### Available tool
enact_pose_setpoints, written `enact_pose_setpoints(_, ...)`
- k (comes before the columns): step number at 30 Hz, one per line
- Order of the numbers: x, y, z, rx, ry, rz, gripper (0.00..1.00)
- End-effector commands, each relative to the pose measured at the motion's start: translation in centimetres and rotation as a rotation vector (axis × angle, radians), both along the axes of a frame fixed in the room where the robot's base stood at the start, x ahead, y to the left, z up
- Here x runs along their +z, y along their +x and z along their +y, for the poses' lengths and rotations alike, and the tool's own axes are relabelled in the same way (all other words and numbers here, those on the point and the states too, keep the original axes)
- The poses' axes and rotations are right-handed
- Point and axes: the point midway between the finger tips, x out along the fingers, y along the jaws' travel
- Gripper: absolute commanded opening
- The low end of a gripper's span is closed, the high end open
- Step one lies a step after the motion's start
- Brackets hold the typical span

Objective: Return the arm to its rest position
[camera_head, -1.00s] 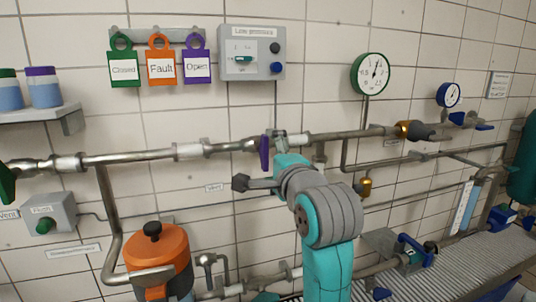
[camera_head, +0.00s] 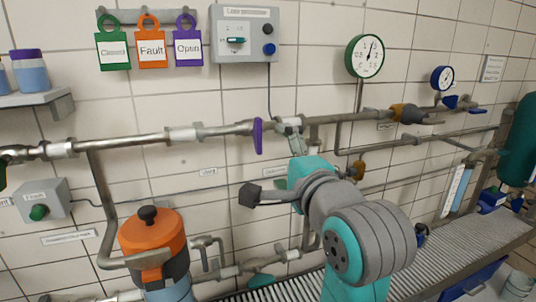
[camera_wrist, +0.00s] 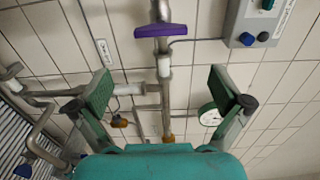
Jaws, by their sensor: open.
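My arm, teal and grey, rises from the lower middle of the head view, in front of the pipework. My gripper (camera_wrist: 166,92) shows in the wrist view with its two fingers spread wide and nothing between them. In the head view the gripper is mostly hidden behind my wrist. Past the fingers, in the wrist view, are the wall pipe and its purple handle (camera_wrist: 161,31). The same purple handle (camera_head: 257,137) shows in the head view, just above and left of my wrist, apart from it.
A grey control box (camera_head: 244,33), three hanging tags (camera_head: 152,47) and a green-rimmed gauge (camera_head: 365,56) are on the tiled wall. An orange-lidded pot (camera_head: 152,236) stands lower left. A ribbed grey bench (camera_head: 450,252) runs lower right.

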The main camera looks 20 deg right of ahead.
Motion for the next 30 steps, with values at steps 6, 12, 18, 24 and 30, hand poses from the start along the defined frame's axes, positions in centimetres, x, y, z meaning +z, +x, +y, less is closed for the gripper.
enact_pose_setpoints(6,-0.7,0.1,0.0,0.000,-0.013,0.005,1.00)
enact_pose_setpoints(12,-5.5,0.5,0.0,0.002,-0.107,0.028,1.00)
enact_pose_setpoints(18,-12.0,0.2,0.1,0.007,-0.248,0.053,1.00)
enact_pose_setpoints(24,-18.2,-1.3,0.1,0.015,-0.390,0.076,1.00)
enact_pose_setpoints(30,-24.1,-3.7,0.2,0.026,-0.531,0.099,1.00)
